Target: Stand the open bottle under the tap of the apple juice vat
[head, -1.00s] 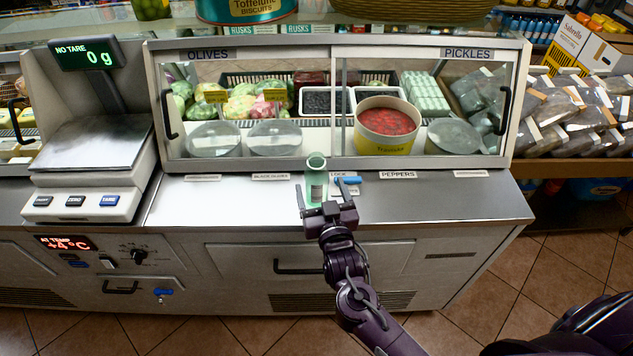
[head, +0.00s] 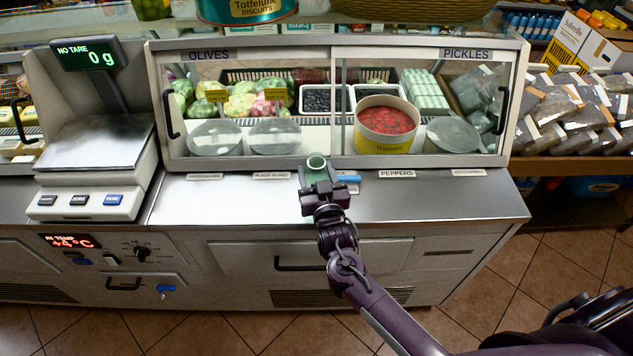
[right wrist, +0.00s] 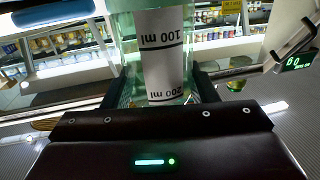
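The open bottle (head: 316,161) is pale green and see-through. It stands upright on the steel counter below the glass case, its open mouth upward. My right gripper (head: 317,180) is at the bottle from the front, with one finger on each side. In the right wrist view the bottle (right wrist: 160,50), with a white millilitre scale, fills the gap between the dark fingers (right wrist: 160,88). Whether they press on the glass or stand just clear, I cannot tell. The apple juice vat and its tap are not in view. My left gripper is not in view.
A blue-handled thing (head: 347,178) lies right beside the bottle. A scale (head: 95,170) stands at the left. The counter to the right (head: 440,203) is clear.

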